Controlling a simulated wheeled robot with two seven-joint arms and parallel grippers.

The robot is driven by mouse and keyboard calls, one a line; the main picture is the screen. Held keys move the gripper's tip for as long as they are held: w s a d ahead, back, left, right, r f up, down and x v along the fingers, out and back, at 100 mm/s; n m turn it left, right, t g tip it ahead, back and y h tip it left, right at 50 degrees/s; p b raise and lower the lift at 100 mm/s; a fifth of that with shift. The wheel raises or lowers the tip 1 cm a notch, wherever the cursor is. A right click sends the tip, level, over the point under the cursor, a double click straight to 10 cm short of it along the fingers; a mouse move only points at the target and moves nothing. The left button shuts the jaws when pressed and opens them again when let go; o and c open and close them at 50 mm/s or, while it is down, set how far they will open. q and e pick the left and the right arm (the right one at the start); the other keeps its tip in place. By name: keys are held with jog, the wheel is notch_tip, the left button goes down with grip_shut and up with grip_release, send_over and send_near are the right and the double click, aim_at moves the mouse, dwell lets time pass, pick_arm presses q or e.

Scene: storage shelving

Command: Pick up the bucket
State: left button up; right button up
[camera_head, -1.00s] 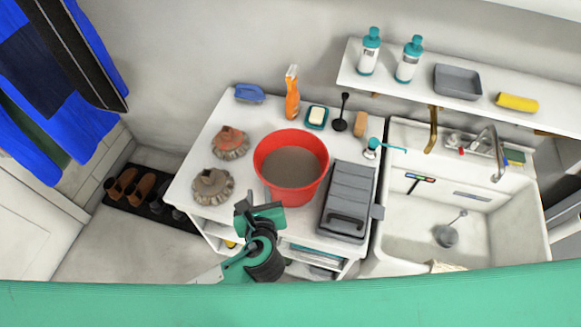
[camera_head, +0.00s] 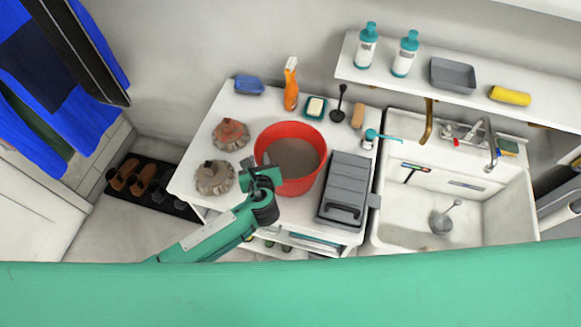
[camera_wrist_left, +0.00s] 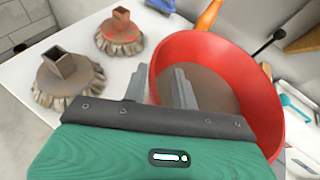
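The red bucket (camera_head: 318,178) stands upright on the white cabinet top, its inside floor greyish brown. It also shows in the left wrist view (camera_wrist_left: 262,105), filling the right side. My left gripper (camera_head: 262,174) is at the bucket's near left rim. In the left wrist view, the two fingers of this gripper (camera_wrist_left: 160,87) are apart. The near left rim appears between them, one finger outside and one over the inside; I cannot tell whether they touch it. The gripper and wrist hide part of the near left wall. My right gripper is not in view.
Two mop heads (camera_head: 214,178) (camera_head: 230,134) lie left of the bucket, and a grey case (camera_head: 346,187) is close on its right. An orange spray bottle (camera_head: 290,85) and a soap dish (camera_head: 315,107) stand behind. A sink (camera_head: 500,205) is farther right.

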pick_arm(q)
jog(key=shift+w+a+f, duration=0.1)
jog(key=shift+w+f, duration=0.05)
jog(key=shift+w, duration=0.15)
grip_shut()
dwell(1.3)
